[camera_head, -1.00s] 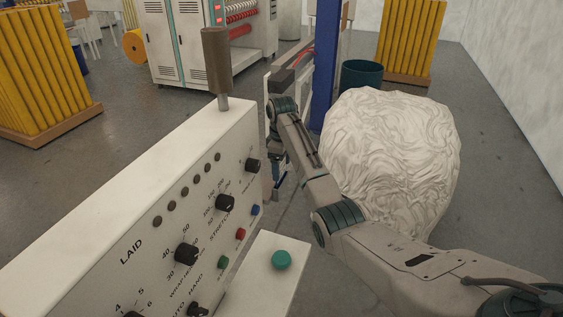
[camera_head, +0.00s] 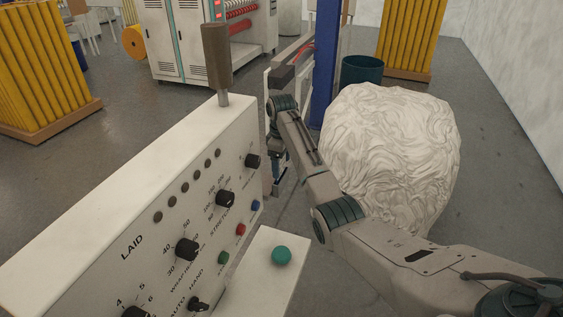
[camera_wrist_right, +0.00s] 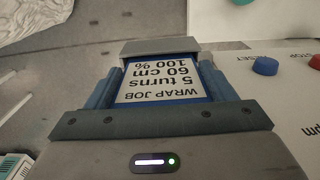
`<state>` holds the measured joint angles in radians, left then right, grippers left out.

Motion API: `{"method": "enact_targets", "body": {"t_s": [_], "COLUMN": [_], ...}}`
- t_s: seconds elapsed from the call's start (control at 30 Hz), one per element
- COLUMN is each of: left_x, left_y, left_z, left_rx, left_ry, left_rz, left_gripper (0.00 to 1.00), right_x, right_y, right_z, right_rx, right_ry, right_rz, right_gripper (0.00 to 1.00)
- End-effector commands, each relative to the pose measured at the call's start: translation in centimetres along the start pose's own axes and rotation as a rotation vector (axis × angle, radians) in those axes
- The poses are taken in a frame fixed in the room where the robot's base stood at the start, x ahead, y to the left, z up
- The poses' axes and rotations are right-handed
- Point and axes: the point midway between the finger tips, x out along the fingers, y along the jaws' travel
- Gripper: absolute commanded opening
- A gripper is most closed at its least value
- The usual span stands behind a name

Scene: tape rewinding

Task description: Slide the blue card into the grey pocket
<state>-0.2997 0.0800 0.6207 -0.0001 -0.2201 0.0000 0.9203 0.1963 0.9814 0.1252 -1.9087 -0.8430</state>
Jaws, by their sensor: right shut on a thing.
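My right gripper (camera_wrist_right: 160,83) is shut on the card, with a finger along each side. The grey pocket (camera_wrist_right: 160,46) lies directly beyond the card's far edge. The card's far edge meets the pocket's lip; I cannot tell how much of it is inside. In the head view my right gripper (camera_head: 279,178) is small and points down beside the white panel's far end. My left gripper is not in view.
The white control panel (camera_head: 130,190) with knobs and buttons stands close to the gripper. A green button (camera_head: 282,256) sits on a lower ledge. A large white wrapped bundle (camera_head: 395,150) is right of my arm. A blue post (camera_head: 325,60) stands behind.

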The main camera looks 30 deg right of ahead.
Motion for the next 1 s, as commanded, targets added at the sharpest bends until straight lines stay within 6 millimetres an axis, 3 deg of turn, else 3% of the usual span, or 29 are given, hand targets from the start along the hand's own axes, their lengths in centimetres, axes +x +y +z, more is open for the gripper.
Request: {"method": "enact_targets", "body": {"t_s": [0.77,0.8,0.9,1.0], "left_x": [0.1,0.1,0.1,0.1], "left_y": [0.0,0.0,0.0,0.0], "left_z": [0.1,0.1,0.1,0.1], "left_rx": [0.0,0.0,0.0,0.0], "left_ry": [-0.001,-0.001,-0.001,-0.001], "left_rz": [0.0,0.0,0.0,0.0], "left_gripper": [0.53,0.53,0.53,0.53], "right_x": [1.4,1.4,1.3,1.3], "right_y": [0.0,0.0,0.0,0.0], "right_z": [0.0,0.0,0.0,0.0], "right_rx": [0.0,0.0,0.0,0.0], "right_ry": [0.0,0.0,0.0,0.0], "right_rz": [0.0,0.0,0.0,0.0], "right_gripper": [0.55,0.83,1.0,1.0]}}
